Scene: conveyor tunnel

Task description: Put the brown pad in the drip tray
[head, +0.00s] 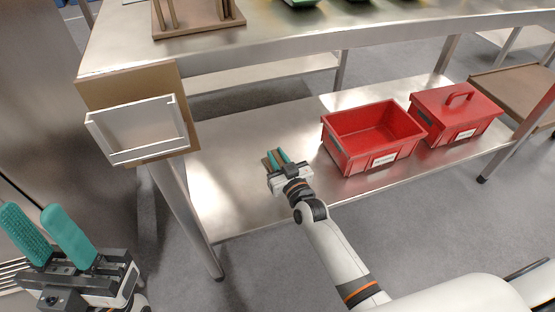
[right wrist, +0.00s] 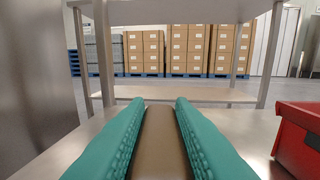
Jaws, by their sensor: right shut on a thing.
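A brown pad (right wrist: 160,145) lies between the teal fingers of my right gripper (right wrist: 159,112) in the right wrist view. My right gripper is shut on it, low over the metal lower shelf (head: 240,195) in the head view, left of the open red box. The fingers hide much of the pad, and I cannot tell whether it touches the shelf. My left gripper (head: 46,235) is open and empty at the lower left of the head view. No drip tray is clearly identifiable; a pale flat rectangle (head: 385,88) lies on the shelf behind the red boxes.
An open red box (head: 361,150) and a lidded red box (head: 462,117) stand on the shelf, right of my right gripper. A white holder (head: 138,130) hangs at the table's left corner. The shelf's left part is clear.

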